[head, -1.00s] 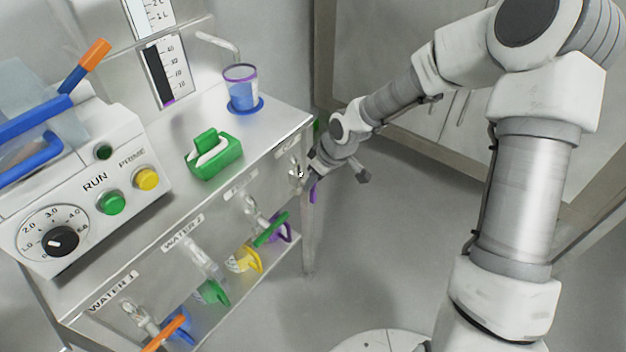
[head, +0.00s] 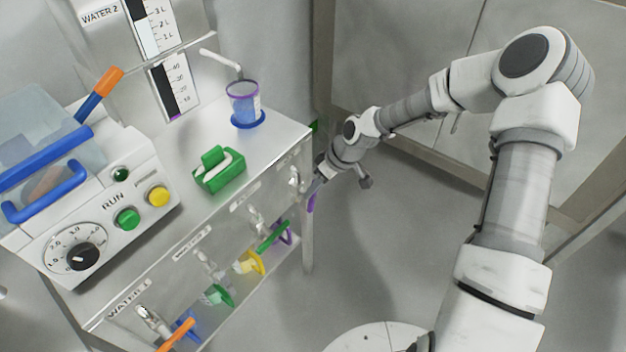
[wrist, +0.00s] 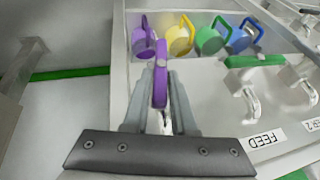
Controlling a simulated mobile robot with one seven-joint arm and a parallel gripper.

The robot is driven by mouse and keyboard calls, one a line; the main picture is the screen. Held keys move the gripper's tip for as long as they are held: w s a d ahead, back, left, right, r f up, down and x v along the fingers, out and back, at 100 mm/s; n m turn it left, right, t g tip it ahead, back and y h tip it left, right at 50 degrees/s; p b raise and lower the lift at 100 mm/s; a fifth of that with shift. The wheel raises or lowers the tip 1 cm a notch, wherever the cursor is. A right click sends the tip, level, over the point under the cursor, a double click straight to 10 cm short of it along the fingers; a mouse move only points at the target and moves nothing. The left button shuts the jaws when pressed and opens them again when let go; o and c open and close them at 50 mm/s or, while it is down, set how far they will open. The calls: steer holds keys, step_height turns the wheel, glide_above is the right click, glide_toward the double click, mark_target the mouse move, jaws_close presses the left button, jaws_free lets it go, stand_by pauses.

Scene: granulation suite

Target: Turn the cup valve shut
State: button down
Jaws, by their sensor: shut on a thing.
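The cup valve is the rightmost tap (head: 295,178) on the bench's front panel, with a purple lever (head: 311,202) pointing down beside it. In the wrist view the purple lever (wrist: 160,78) stands between the fingers of my gripper (wrist: 161,98). My gripper (head: 317,184) is shut on this lever, at the bench's right front corner. The fingers partly hide the lever and the tap body.
The feed tap's green lever (wrist: 254,61) lies close beside my gripper. Purple (wrist: 143,42), yellow (wrist: 180,40), green (wrist: 211,38) and blue (wrist: 245,35) jugs stand on the shelf below the taps. A bench leg (head: 307,245) is nearby.

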steer(key=shift+w+d+m+g+y+p, duration=0.2)
steer(key=shift+w+m+g+y+p, duration=0.15)
steer(key=shift+g+y+p, duration=0.6)
steer(key=shift+w+d+f+m+g+y+b, duration=0.2)
steer(key=shift+f+m+g+y+b, duration=0.3)
steer(key=shift+g+y+b, duration=1.25)
steer(key=shift+w+d+f+m+g+y+b, duration=0.15)
steer(key=shift+f+m+g+y+b, duration=0.6)
steer(key=shift+b, duration=1.75)
steer(key=shift+w+d+f+m+g+y+b, duration=0.1)
steer(key=shift+w+m+g+y+b, duration=0.15)
steer(key=shift+g+y+b, duration=1.45)
steer(key=shift+t+y+b, duration=0.25)
steer(key=shift+t+b, duration=0.1)
steer(key=shift+b, duration=0.15)
steer(key=c, duration=0.7)
jaws_free()
steer(key=shift+s, duration=0.1)
steer(key=shift+d, duration=0.1)
